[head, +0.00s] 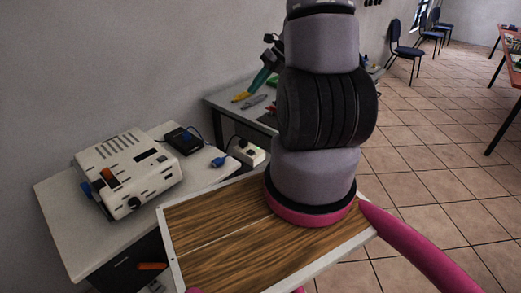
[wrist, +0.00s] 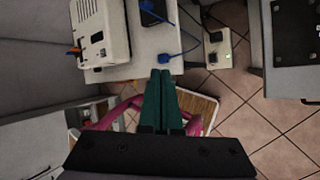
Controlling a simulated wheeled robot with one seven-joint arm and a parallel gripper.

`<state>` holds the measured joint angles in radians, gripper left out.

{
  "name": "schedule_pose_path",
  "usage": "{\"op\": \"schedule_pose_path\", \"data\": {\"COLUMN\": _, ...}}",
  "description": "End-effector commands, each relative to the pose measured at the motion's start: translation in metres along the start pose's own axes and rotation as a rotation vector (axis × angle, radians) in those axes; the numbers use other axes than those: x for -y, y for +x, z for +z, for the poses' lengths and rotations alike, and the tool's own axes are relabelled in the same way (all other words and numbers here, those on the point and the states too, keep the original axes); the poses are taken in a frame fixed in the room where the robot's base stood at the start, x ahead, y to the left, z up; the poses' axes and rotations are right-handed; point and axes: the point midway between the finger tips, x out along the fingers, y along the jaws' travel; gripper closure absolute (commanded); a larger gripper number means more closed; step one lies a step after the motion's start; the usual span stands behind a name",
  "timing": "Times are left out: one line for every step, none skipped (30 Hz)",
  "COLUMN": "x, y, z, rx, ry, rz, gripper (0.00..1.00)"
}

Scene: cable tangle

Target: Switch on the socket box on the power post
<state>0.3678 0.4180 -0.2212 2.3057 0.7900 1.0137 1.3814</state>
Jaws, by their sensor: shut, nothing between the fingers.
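The socket box (head: 247,152) is a pale block with dark round parts on top, just right of the small white table in the head view. In the wrist view the socket box (wrist: 218,48) stands upper right of my fingertips, with a dark socket and a small greenish spot on its top. The post under it is mostly hidden. My gripper (wrist: 161,73) has green fingers pressed together, empty, near the table's edge and left of the box. In the head view its teal fingers (head: 263,76) show behind my arm. They are apart from the box.
A blue plug (head: 218,162) on a cable lies at the edge of the white table (head: 75,208), close to the box. A black adapter (head: 183,140) and a white device (head: 128,170) sit there too. A grey table (head: 225,103) with tools stands behind.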

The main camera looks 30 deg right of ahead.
Motion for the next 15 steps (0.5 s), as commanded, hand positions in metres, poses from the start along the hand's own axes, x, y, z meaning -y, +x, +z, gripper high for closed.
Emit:
{"op": "schedule_pose_path", "data": {"x": 0.019, "y": 0.010, "z": -0.006, "rx": 0.000, "ry": 0.122, "rz": 0.006, "gripper": 1.00}}
{"op": "schedule_pose_path", "data": {"x": 0.029, "y": 0.015, "z": -0.009, "rx": 0.003, "ry": 0.197, "rz": 0.009, "gripper": 1.00}}
{"op": "schedule_pose_path", "data": {"x": 0.043, "y": 0.022, "z": -0.013, "rx": 0.007, "ry": 0.295, "rz": 0.012, "gripper": 1.00}}
{"op": "schedule_pose_path", "data": {"x": 0.053, "y": 0.027, "z": -0.018, "rx": 0.010, "ry": 0.369, "rz": 0.013, "gripper": 1.00}}
{"op": "schedule_pose_path", "data": {"x": 0.063, "y": 0.033, "z": -0.021, "rx": 0.013, "ry": 0.444, "rz": 0.015, "gripper": 1.00}}
{"op": "schedule_pose_path", "data": {"x": 0.076, "y": 0.040, "z": -0.027, "rx": 0.017, "ry": 0.542, "rz": 0.017, "gripper": 1.00}}
{"op": "schedule_pose_path", "data": {"x": 0.086, "y": 0.044, "z": -0.032, "rx": 0.020, "ry": 0.614, "rz": 0.017, "gripper": 1.00}}
{"op": "schedule_pose_path", "data": {"x": 0.096, "y": 0.050, "z": -0.038, "rx": 0.024, "ry": 0.687, "rz": 0.018, "gripper": 1.00}}
{"op": "schedule_pose_path", "data": {"x": 0.108, "y": 0.056, "z": -0.045, "rx": 0.028, "ry": 0.779, "rz": 0.018, "gripper": 1.00}}
{"op": "schedule_pose_path", "data": {"x": 0.117, "y": 0.061, "z": -0.051, "rx": 0.030, "ry": 0.845, "rz": 0.019, "gripper": 1.00}}
{"op": "schedule_pose_path", "data": {"x": 0.126, "y": 0.066, "z": -0.056, "rx": 0.034, "ry": 0.908, "rz": 0.019, "gripper": 1.00}}
{"op": "schedule_pose_path", "data": {"x": 0.136, "y": 0.071, "z": -0.063, "rx": 0.038, "ry": 0.986, "rz": 0.018, "gripper": 1.00}}
{"op": "schedule_pose_path", "data": {"x": 0.143, "y": 0.075, "z": -0.068, "rx": 0.041, "ry": 1.039, "rz": 0.017, "gripper": 1.00}}
{"op": "schedule_pose_path", "data": {"x": 0.149, "y": 0.078, "z": -0.073, "rx": 0.044, "ry": 1.088, "rz": 0.017, "gripper": 1.00}}
{"op": "schedule_pose_path", "data": {"x": 0.157, "y": 0.082, "z": -0.079, "rx": 0.048, "ry": 1.147, "rz": 0.015, "gripper": 1.00}}
